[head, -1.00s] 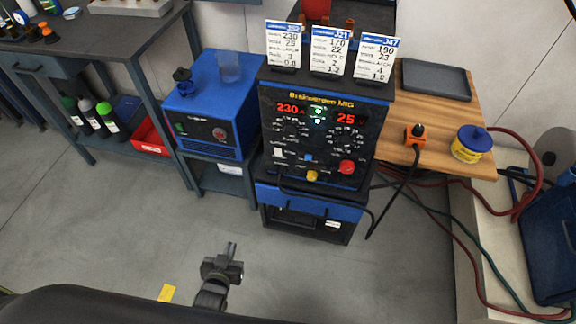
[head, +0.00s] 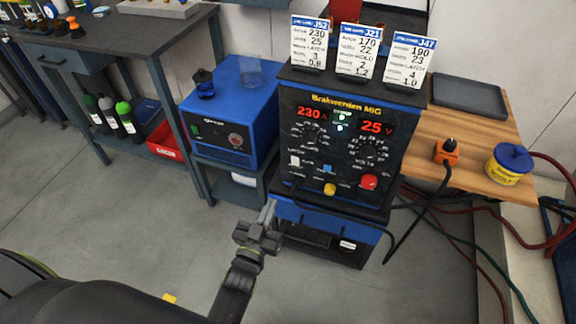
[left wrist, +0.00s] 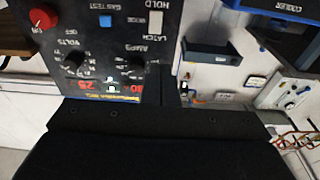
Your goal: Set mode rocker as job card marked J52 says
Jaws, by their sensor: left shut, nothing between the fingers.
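The job card marked J52 (head: 309,45) stands leftmost of three cards on the welder; it reads 230, 25, LATCH, 3 and 0.8. The welder's black panel (head: 340,135) shows 230 and 25 on red displays. The white mode rocker (head: 294,161) is at the panel's lower left, under a LATCH label. In the left wrist view the panel is upside down and the rocker (left wrist: 155,22) sits between HOLD and LATCH; I cannot tell its tilt. My left gripper (head: 270,213) is shut and empty, below and left of the rocker, apart from it. My right gripper is out of view.
A blue cooler box (head: 232,115) stands left of the welder. A wooden bench (head: 480,130) at right holds a dark tray, an orange plug (head: 447,151) and a yellow tub (head: 508,165). Cables hang at the right. Floor in front is clear.

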